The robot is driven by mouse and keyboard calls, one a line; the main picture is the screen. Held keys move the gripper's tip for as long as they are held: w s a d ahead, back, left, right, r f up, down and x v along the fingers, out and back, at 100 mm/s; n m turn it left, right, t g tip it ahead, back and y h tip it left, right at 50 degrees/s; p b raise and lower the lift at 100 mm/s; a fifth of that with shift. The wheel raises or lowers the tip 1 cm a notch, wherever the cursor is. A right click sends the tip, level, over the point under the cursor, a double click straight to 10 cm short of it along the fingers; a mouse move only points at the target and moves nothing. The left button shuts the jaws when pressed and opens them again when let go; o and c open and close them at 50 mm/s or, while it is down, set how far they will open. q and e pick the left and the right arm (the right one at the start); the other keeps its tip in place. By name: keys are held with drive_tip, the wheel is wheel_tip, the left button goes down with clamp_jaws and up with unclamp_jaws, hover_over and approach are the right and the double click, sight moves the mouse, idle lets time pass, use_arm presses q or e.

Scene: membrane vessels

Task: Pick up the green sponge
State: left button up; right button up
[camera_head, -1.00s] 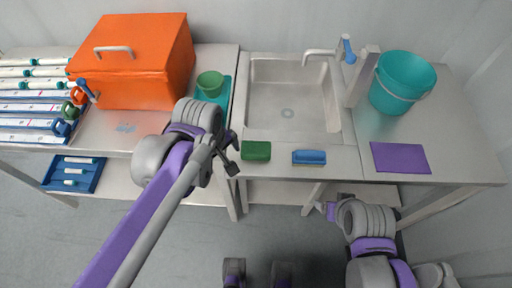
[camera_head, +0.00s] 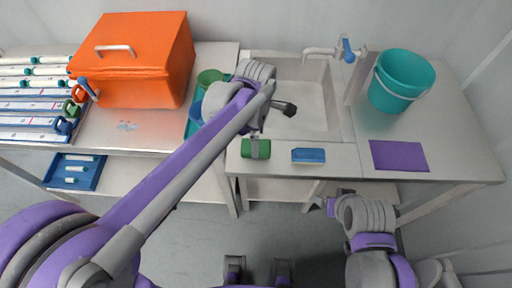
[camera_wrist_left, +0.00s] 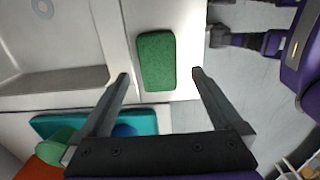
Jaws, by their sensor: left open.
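The green sponge (camera_head: 256,149) lies flat on the front ledge of the sink counter, left of a blue sponge (camera_head: 308,155). In the left wrist view, the green sponge (camera_wrist_left: 156,58) shows whole, just ahead of and between the spread fingertips of my left gripper (camera_wrist_left: 160,73). That gripper is open and empty. My right gripper (camera_head: 326,207) hangs low in front of the counter, too small to judge its jaws.
The sink (camera_head: 315,95) lies behind the sponges, with a tap (camera_head: 325,51). A purple mat (camera_head: 399,156) and a teal bucket (camera_head: 402,82) are to the right. An orange box (camera_head: 140,60) and a green cup (camera_head: 208,78) are to the left.

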use_arm(q)
wheel_tip(320, 180, down, 5)
drive_tip(key=shift+w+r, duration=0.1)
drive_tip(key=c, duration=1.4)
